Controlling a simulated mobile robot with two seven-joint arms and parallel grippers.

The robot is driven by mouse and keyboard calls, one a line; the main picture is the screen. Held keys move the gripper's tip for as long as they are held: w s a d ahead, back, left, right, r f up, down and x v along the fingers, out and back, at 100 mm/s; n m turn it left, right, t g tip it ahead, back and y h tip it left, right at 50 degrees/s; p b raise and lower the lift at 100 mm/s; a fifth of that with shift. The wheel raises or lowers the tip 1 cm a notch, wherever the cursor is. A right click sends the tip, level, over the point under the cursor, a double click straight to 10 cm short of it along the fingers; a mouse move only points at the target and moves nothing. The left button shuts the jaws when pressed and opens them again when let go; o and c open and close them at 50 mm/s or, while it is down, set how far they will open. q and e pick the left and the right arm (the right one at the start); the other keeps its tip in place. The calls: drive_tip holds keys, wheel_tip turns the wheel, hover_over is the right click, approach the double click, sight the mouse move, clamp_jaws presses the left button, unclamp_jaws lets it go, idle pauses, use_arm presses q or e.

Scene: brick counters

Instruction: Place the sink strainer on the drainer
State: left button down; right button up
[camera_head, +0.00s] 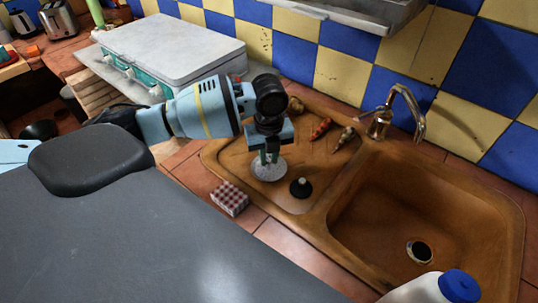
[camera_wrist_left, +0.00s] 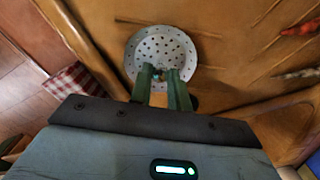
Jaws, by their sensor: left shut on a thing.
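The sink strainer (camera_head: 268,172) is a round, pale metal disc with small holes. My left gripper (camera_head: 268,157) is shut on it, and the strainer hangs flat below the fingers, over the brown drainer (camera_head: 325,172) left of the basin. In the left wrist view the perforated strainer (camera_wrist_left: 160,45) shows at the tips of the two green fingers (camera_wrist_left: 164,76), with the drainer (camera_wrist_left: 235,35) behind it. I cannot tell whether the strainer touches the drainer. My right gripper is not in view.
A black stopper (camera_head: 300,188) stands on the drainer right of the strainer, with several vegetables (camera_head: 321,128) behind. The empty basin (camera_head: 390,205) and tap (camera_head: 380,122) are to the right. A red-checked box (camera_head: 229,198) and blue-capped bottle (camera_head: 415,291) stand outside the sink.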

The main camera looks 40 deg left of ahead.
sight(269, 160)
use_arm(q)
drive_tip(key=shift+f, duration=0.15)
drive_tip(key=c, duration=1.3)
unclamp_jaws()
wheel_tip(269, 160, up, 12)
drive_tip(key=shift+r+p, duration=0.2)
drive_tip(key=shift+p, duration=0.2)
